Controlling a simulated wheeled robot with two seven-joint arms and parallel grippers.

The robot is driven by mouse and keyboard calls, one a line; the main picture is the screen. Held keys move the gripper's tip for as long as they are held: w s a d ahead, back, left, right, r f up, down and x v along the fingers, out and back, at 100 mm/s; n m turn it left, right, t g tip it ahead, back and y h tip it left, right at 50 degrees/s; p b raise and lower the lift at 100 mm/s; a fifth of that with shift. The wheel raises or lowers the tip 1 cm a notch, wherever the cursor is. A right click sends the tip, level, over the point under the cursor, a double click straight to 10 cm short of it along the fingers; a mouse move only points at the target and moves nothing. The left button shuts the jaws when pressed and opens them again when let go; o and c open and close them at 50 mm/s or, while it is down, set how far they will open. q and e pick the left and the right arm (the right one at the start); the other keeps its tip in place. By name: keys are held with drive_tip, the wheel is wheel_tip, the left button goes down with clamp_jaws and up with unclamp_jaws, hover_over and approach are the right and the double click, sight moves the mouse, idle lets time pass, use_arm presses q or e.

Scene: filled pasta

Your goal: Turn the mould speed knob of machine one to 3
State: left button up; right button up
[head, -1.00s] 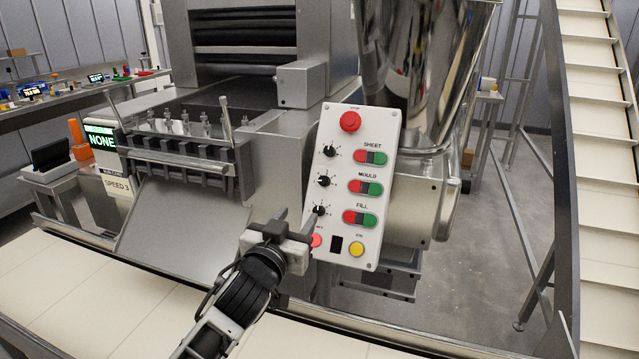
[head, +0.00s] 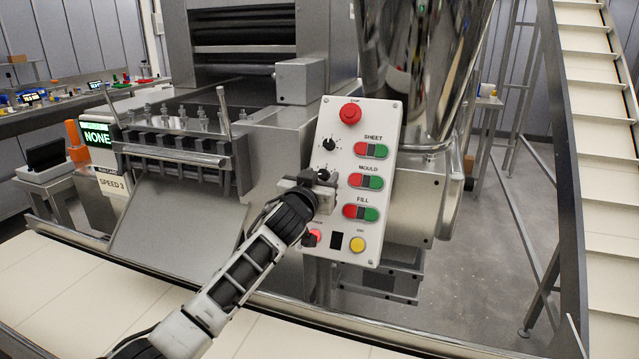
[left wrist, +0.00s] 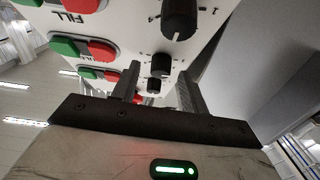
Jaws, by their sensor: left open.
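The white control panel (head: 385,130) carries three black knobs in a column beside the SHEET, MOULD and FILL buttons. The mould knob (head: 326,173) shows partly just above my left gripper (head: 322,181). In the left wrist view the mould knob (left wrist: 161,65) sits between the open fingertips of my left gripper (left wrist: 160,80); I cannot tell whether they touch it. The fill knob (left wrist: 180,17) is large at the top there, and hidden behind the gripper in the head view. The sheet knob (head: 329,144) is clear above. The mould knob's setting is unreadable. My right gripper is not in view.
A red stop button (head: 350,113) tops the panel, and a yellow button (head: 357,244) is near its bottom. A green display (head: 97,136) reads NONE above a SPEED 3 card (head: 112,184). The cream conveyor (head: 60,285) runs along the front.

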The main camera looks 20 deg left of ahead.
use_arm(q)
clamp_jaws()
